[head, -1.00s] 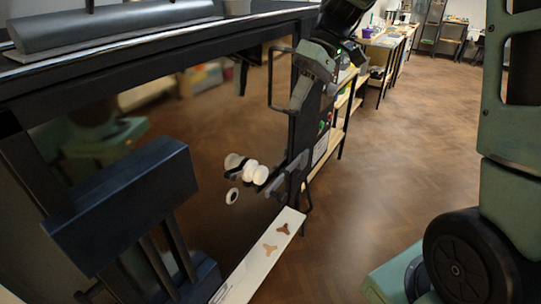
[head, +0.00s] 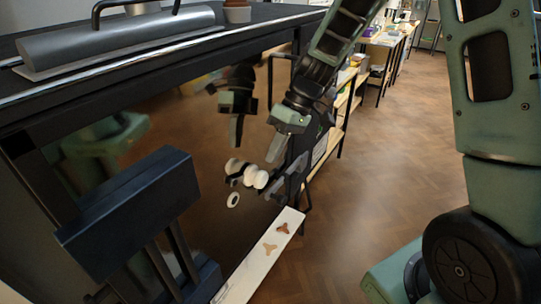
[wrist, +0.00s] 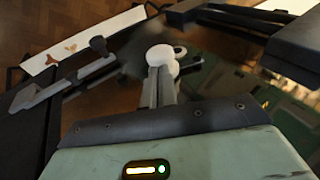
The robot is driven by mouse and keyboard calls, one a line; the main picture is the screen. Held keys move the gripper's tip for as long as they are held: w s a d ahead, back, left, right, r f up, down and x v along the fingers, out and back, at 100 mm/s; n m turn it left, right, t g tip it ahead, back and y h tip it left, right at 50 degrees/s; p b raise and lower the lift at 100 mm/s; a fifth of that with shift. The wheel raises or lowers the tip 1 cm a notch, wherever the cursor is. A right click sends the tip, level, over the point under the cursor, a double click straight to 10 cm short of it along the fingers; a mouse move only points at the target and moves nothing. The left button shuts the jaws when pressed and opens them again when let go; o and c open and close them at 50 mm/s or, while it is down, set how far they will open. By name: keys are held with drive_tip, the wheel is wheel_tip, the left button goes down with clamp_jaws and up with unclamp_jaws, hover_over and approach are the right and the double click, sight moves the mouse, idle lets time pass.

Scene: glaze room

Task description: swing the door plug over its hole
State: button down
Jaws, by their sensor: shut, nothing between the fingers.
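The door plug (head: 258,179) is a white round knob-like piece on the glossy dark kiln door. A paler double of it shows beside it, apparently its reflection. The hole (head: 233,199) shows as a white ring with a dark centre, below and left of the plug, and is uncovered. My gripper (head: 274,155) is shut and empty, just above and right of the plug. In the wrist view the plug (wrist: 160,55) is by the tips of my shut gripper (wrist: 164,75); I cannot tell whether they touch.
A dark latch bar (head: 276,187) is close beside the plug. A dark blocky stand (head: 130,205) is at left.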

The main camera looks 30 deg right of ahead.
sight(251, 181)
drive_tip(key=shift+x, duration=1.3)
drive_tip(key=shift+f, duration=0.1)
drive_tip(key=f+y+b, duration=0.1)
drive_tip(key=b, duration=0.1)
drive_tip(key=f+g+y+b, duration=0.1)
drive_tip(key=f+b, duration=0.1)
drive_tip(key=f+y+b, duration=0.1)
drive_tip(key=f+b, duration=0.1)
drive_tip(key=b, duration=0.1)
drive_tip(key=shift+s+a+f+g+y, duration=0.1)
drive_tip(key=shift+s+a+g+y, duration=0.2)
drive_tip(key=shift+a+g, duration=0.1)
drive_tip(key=shift+w+d, duration=0.1)
idle(0.3)
